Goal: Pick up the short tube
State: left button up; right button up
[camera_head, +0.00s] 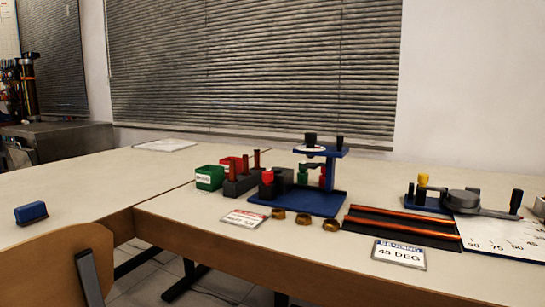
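Several short copper-coloured tubes (245,164) stand upright in a dark grey block (240,185) on the right-hand table, left of the blue rig. Longer copper-coloured tubes (405,222) lie flat on a dark rack (352,224) further right. I cannot tell for certain which single piece is the short tube. Neither of my grippers is in view.
A blue-based rig (320,202) stands beside the block, with brass rings (303,219) in front. Green (209,178) and red bins are behind left. A bending tool (463,199) and a "45 DEG" sign (399,254) are right. A chair (60,265) is front left.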

aim_at(257, 152)
jog(key=i+j+z, duration=0.2)
jog(key=z, duration=0.25)
jog(key=i+j+z, duration=0.15)
jog(key=z, duration=0.3)
jog(key=j+z, duration=0.4)
jog(key=i, duration=0.05)
